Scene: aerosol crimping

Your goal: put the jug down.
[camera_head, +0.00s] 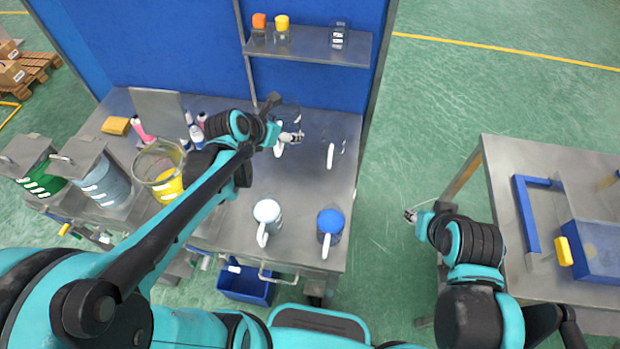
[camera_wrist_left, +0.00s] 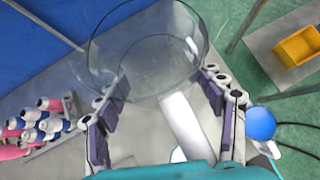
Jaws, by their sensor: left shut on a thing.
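A clear jug (camera_head: 287,115) with a white handle is at my left gripper (camera_head: 292,137), over the back of the grey metal bench (camera_head: 300,185). In the left wrist view the clear jug (camera_wrist_left: 150,50) stands beyond the fingers, its white handle (camera_wrist_left: 188,125) between the two fingers of my left gripper (camera_wrist_left: 165,100). The left gripper is shut on it. Whether the jug's base touches the bench is hard to tell. My right gripper (camera_head: 411,215) is empty over the floor gap between the benches; its finger opening is too small to judge.
A second clear jug (camera_head: 334,150) stands close on the right. A white-lidded jug (camera_head: 266,212) and a blue-lidded jug (camera_head: 330,222) stand at the front. A yellow-filled glass vessel (camera_head: 165,180) and several bottles (camera_head: 194,131) are left. A shelf (camera_head: 310,44) hangs behind.

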